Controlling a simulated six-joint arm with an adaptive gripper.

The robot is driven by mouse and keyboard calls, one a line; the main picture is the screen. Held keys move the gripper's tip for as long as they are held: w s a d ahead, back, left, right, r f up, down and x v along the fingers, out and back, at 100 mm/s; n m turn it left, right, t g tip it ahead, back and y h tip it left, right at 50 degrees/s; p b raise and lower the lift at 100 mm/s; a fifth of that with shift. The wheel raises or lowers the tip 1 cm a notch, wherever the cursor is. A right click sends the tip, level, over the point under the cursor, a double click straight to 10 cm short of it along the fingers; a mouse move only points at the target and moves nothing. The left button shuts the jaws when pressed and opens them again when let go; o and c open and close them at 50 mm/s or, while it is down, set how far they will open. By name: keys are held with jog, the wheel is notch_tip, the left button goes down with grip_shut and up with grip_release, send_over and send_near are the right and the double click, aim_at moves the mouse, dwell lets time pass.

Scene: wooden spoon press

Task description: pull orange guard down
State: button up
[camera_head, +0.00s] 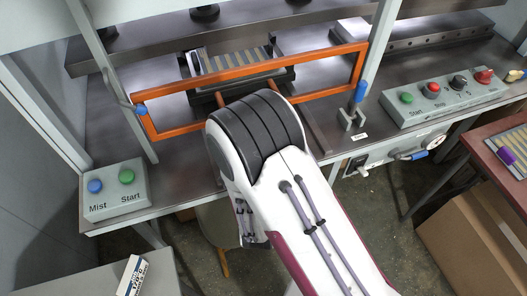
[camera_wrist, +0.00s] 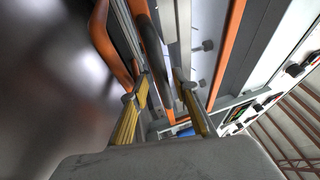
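The orange guard (camera_head: 200,82) is a wide rectangular frame across the front of the press in the head view. Blue parts sit at its left side and near its lower right corner. My arm's wrist covers the middle of its lower bar. My gripper is hidden behind my arm in the head view. In the wrist view my gripper (camera_wrist: 163,90) has two yellow-padded fingers standing apart. Orange bars show beyond and beside the fingers, one long one (camera_wrist: 226,55) on the right.
A Mist/Start button box (camera_head: 116,190) stands at front left. A control box (camera_head: 455,95) with several buttons is at right. A striped block (camera_head: 236,60) lies behind the guard. Upright grey posts flank the press. A cardboard box (camera_head: 470,245) stands at lower right.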

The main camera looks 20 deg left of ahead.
jog(key=v, duration=1.1)
jog(key=shift+d, duration=0.15)
dwell(0.6)
jog(key=w+d+g+h, duration=0.1)
jog(key=w, duration=0.2)
jog(key=w+d+g+h, duration=0.1)
jog(key=w, duration=0.2)
jog(key=w+d+r+g+h, duration=0.1)
jog(key=w+h, duration=0.1)
jog(key=w, duration=0.2)
jog(key=shift+d+r+m+g, duration=0.1)
jog(key=shift+d+m+g, duration=0.2)
jog(key=shift+m, duration=0.1)
jog(key=d+r+n+g, duration=0.6)
jog(key=d+r+n, duration=0.3)
jog(key=d+r, duration=0.45)
jog(key=s+d+r+n+g+h, duration=0.1)
jog(key=s+d+n, duration=0.2)
jog(key=s+d, duration=0.6)
jog(key=s+d+r+n+g+h, duration=0.2)
jog(key=s+d+n, duration=0.1)
jog(key=s+d, duration=0.7)
jog(key=shift+s+r, duration=0.15)
jog(key=shift+r, duration=0.1)
